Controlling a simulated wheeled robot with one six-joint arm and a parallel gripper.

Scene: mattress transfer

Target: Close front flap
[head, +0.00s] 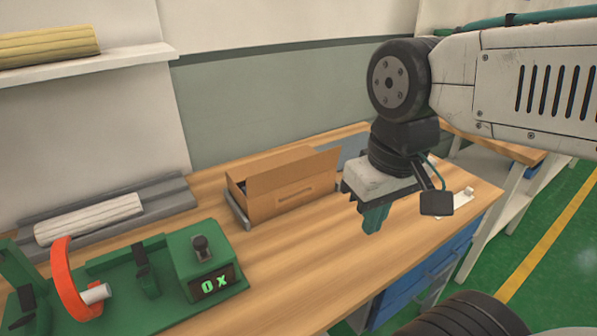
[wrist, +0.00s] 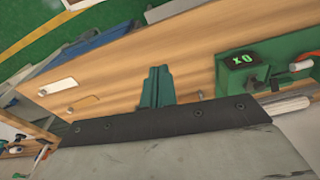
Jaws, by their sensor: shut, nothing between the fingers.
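A brown cardboard box (head: 283,203) sits on the wooden workbench in the head view, with a slot in its front wall. A flap (head: 292,168) stands raised along its top, and part of the opening shows at the left. I cannot tell for sure which side this flap hinges on. My gripper (head: 374,220) points down to the right of the box, apart from it, above the bench. Its green fingers are shut and empty. They also show together in the wrist view (wrist: 155,86), over bare wood.
A grey metal holder (head: 238,212) borders the box's left side. A green fixture (head: 205,262) with a display and a red ring (head: 66,285) stand at the front left. A small white item (head: 460,198) lies at the right. Bare wood (head: 300,270) lies in front of the box.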

